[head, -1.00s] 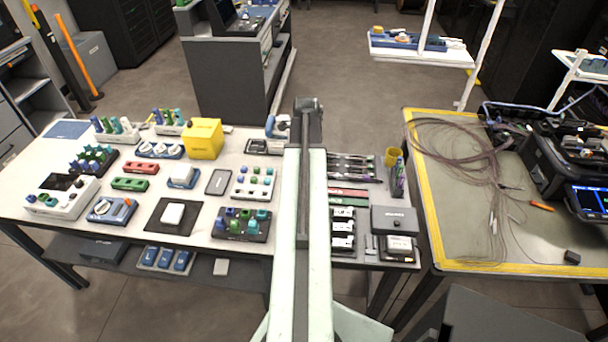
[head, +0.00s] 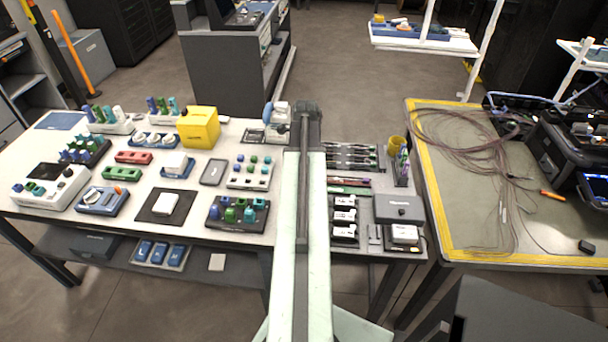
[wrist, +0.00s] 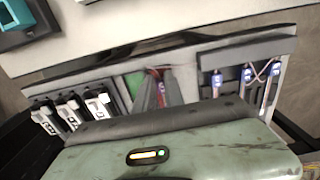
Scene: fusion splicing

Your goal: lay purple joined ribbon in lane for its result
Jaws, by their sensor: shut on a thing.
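My gripper (wrist: 160,92) shows in the wrist view as two dark fingers closed on a thin piece with purple on it, the purple joined ribbon (wrist: 160,88). Most of the ribbon is hidden between the fingers. A green lane (wrist: 133,84) lies just left of the fingers, and red shows right at their tips. In the head view the red lane (head: 350,181) and green lane (head: 350,190) lie one before the other, right of my arm. The gripper itself is hidden in the head view. I cannot tell whether the ribbon touches a lane.
A dark rack (head: 350,155) with several ribbon pieces lies behind the lanes. Black holders with white clips (head: 344,216) and a grey box (head: 398,209) stand in front. A pen cup (head: 401,170) is at the right. The left table is crowded.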

